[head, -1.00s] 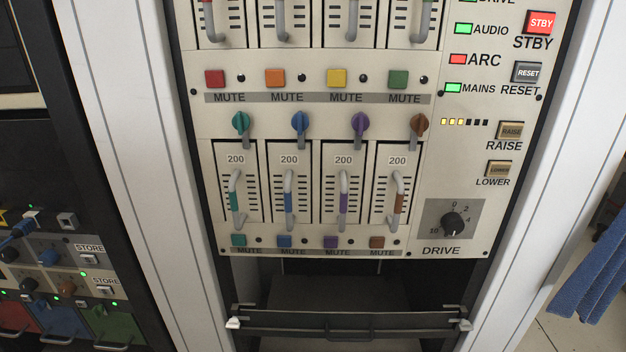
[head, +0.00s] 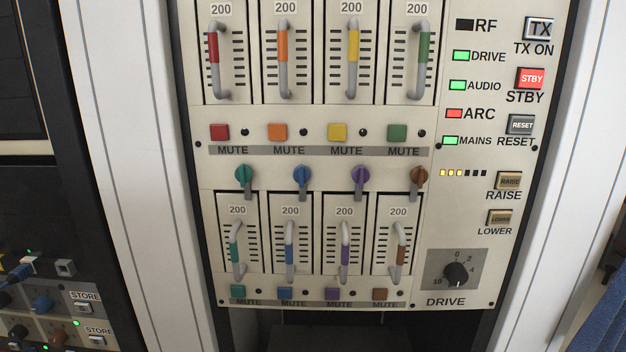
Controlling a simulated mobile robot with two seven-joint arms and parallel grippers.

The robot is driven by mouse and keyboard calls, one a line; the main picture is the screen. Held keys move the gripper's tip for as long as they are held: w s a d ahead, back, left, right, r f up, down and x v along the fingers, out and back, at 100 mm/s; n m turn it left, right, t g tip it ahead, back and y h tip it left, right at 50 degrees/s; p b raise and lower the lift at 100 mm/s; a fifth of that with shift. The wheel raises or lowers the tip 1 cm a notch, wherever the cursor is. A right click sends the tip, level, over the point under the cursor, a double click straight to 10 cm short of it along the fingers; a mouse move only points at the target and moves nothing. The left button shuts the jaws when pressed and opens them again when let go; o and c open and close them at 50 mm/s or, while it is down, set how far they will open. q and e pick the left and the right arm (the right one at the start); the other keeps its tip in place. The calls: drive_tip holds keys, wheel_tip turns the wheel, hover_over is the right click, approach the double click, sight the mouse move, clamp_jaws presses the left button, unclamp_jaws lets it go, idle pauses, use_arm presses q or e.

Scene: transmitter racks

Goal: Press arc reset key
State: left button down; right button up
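The grey RESET key (head: 520,124) is on the right side of the cream transmitter panel, in the head view. It stands level with, and right of, the red-lit ARC lamp (head: 455,114) and the green-lit MAINS lamp (head: 451,141). The red STBY key (head: 531,78) is just above it and the RAISE key (head: 508,181) is below it. Nothing covers the RESET key. Neither of my grippers shows in the head view.
The TX ON key (head: 539,28) is at the upper right. The DRIVE knob (head: 456,274) is low on the panel. Handled modules and coloured MUTE buttons fill the middle. White rack posts (head: 150,150) flank the panel, and a darker rack stands at left.

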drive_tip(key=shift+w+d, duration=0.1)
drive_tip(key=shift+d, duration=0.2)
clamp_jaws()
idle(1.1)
